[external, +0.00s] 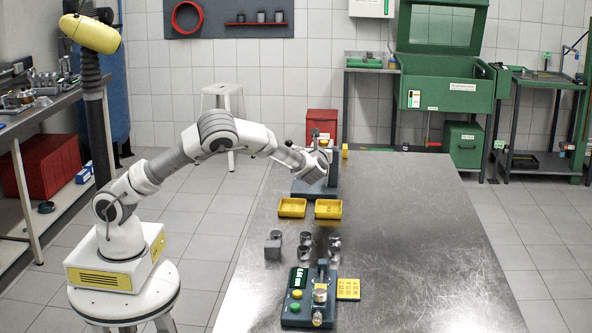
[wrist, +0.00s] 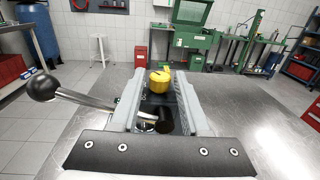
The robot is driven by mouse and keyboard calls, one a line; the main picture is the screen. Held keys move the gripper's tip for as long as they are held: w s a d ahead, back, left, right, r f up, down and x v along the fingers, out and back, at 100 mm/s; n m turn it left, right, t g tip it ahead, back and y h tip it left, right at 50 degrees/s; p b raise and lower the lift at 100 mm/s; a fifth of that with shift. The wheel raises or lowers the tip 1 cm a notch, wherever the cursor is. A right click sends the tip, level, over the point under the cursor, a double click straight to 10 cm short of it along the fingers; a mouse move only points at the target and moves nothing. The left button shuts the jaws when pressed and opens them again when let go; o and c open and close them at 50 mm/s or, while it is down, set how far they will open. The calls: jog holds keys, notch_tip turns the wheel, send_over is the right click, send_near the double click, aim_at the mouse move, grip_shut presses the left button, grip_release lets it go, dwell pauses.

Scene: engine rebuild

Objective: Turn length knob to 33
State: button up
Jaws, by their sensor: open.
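A yellow round knob (wrist: 160,80) with a raised grip on top shows in the wrist view, on a dark machine. I cannot read a scale or number on it. My gripper (wrist: 159,74) is open, with one grey finger on each side of the knob in this view. I cannot tell whether either finger touches it. In the external view my gripper (external: 322,166) is at the machine (external: 301,190) at the far end of the steel table and hides much of it.
A lever with a black ball (wrist: 42,87) reaches out left of my gripper. Two yellow trays (external: 292,208), several small metal parts (external: 305,240) and a second device (external: 297,318) with coloured buttons are on the table (external: 420,240). The table's right side is clear.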

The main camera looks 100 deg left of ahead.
jog(key=shift+w+a, duration=0.1)
jog(key=shift+a, duration=0.8)
jog(key=shift+c, duration=0.2)
grip_shut()
